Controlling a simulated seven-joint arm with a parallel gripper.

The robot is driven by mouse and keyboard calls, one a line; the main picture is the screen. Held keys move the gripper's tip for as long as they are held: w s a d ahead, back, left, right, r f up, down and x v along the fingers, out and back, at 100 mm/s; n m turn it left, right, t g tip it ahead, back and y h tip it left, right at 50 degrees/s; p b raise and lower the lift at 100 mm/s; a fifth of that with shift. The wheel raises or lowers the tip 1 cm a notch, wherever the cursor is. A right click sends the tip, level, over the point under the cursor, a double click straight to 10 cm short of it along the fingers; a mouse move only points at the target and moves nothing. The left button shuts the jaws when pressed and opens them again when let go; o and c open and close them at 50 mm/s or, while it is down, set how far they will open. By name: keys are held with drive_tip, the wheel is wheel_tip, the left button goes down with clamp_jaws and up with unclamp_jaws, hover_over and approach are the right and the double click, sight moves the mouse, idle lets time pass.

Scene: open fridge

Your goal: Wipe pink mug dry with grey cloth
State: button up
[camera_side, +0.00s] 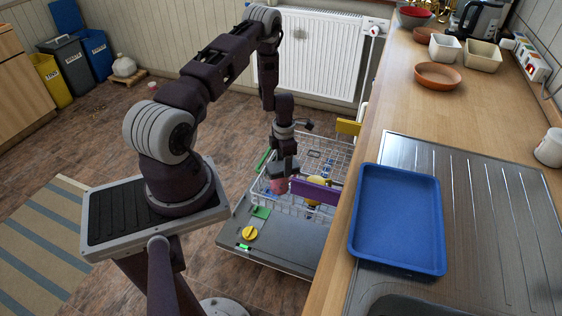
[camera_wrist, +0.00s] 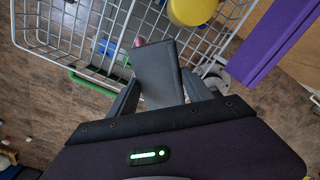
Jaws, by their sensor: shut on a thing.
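My gripper (camera_side: 284,172) points down over the dishwasher basket. In the wrist view, my gripper's fingers (camera_wrist: 160,95) are closed on a grey, flat-sided piece that looks like the folded grey cloth (camera_wrist: 158,70). The pink mug (camera_side: 278,186) is directly below my gripper in the side view, inside the basket. In the wrist view only a small pink sliver of the mug (camera_wrist: 139,42) shows past the cloth's far edge; the cloth hides the rest. I cannot tell whether cloth and mug touch.
The white wire basket (camera_side: 257,197) holds a yellow item (camera_wrist: 192,10) and other dishes. A purple bar-like piece (camera_side: 314,191) is close on the right. A blue tray (camera_side: 398,222) lies on the counter and sink drainer. The counter edge rises right of the basket.

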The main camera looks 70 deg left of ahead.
drive_tip(key=shift+r, duration=3.25)
drive_tip(key=shift+a+f, duration=0.15)
